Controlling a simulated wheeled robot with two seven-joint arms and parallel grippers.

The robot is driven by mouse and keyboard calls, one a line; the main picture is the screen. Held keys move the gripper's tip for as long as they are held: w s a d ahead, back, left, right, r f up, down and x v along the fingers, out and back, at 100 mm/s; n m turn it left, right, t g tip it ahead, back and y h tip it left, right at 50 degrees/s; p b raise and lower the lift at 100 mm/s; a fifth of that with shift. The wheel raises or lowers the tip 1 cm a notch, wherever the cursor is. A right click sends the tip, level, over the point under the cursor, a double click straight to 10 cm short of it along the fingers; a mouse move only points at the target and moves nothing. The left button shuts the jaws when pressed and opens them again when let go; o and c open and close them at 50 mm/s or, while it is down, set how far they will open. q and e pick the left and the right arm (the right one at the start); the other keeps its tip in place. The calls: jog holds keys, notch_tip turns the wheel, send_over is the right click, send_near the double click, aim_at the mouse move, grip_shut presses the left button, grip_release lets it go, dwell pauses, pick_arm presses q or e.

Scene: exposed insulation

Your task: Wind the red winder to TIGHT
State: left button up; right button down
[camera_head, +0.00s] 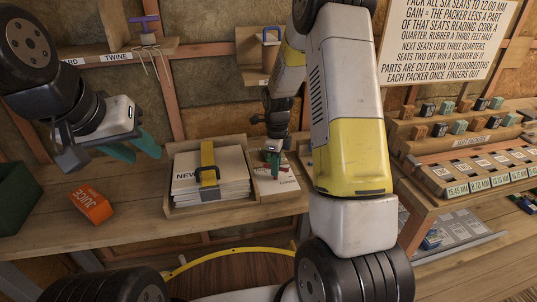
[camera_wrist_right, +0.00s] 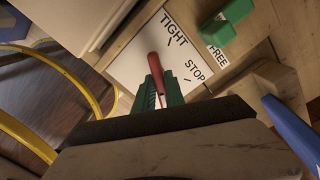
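The red winder (camera_wrist_right: 157,70) shows in the right wrist view as a slim red handle over a white plate (camera_wrist_right: 130,60) marked TIGHT, STOP and FREE. The handle lies between the green fingers of my right gripper (camera_wrist_right: 160,82), which look closed on it. Its outer end is left of and below the word TIGHT; its pivot is hidden. In the head view my right gripper (camera_head: 272,160) is down at the plate (camera_head: 277,186), right of the newspaper stack (camera_head: 207,174) with its yellow strap (camera_head: 207,155). My left gripper (camera_head: 131,148) is open and empty above the bench.
A green block (camera_wrist_right: 225,22) lies near FREE. A twine shelf (camera_head: 120,54) is above. A rack of small blocks (camera_head: 455,125) stands at right.

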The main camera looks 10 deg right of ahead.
jog(key=shift+m, duration=2.4)
jog(key=shift+w+m, duration=0.1)
jog(key=shift+m, duration=1.5)
jog(key=shift+m, duration=1.6)
